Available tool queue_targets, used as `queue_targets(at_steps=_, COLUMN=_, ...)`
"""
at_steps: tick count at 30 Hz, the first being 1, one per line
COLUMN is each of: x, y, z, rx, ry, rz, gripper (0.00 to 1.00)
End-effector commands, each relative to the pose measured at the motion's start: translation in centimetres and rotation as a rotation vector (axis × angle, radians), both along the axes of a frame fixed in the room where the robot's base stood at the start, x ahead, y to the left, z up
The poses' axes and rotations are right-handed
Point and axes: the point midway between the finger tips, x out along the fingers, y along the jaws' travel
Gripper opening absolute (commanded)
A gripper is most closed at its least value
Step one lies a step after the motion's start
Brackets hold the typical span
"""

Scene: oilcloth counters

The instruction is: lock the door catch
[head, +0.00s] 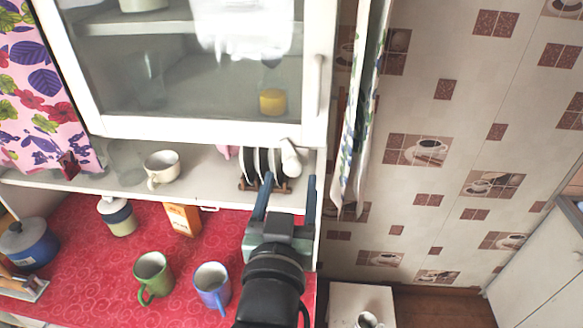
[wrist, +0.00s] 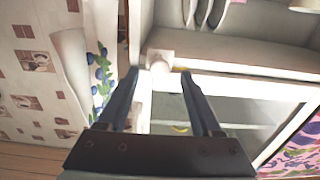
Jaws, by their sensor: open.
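The glass-fronted cabinet door (head: 205,126) has a white frame and looks closed. A small white catch with a rounded knob (head: 290,157) sits at the door's lower right edge. In the wrist view the catch (wrist: 160,62) shows between my fingertips, at the corner of the white door frame (wrist: 245,84). I cannot tell whether it is turned to locked. My gripper (head: 289,190) is open and empty, its blue fingers pointing up at the catch from below. In the wrist view my gripper (wrist: 160,74) has a finger on each side of the catch; contact cannot be told.
A patterned cloth (head: 355,120) hangs close on the right. Green (head: 153,277) and blue (head: 212,287) mugs stand on the red counter (head: 85,265).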

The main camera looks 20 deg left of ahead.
Motion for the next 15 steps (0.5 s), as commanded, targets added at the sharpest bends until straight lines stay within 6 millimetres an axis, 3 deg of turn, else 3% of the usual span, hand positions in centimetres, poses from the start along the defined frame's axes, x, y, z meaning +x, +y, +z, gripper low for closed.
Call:
queue_targets(at_steps=6, x=2.3, y=0.6, z=0.1, rx=-0.001, ry=0.000, rz=0.000, gripper=0.66)
queue_targets(at_steps=15, x=2.8, y=0.8, z=-0.1, rx=0.000, ry=0.000, rz=0.000, gripper=0.66)
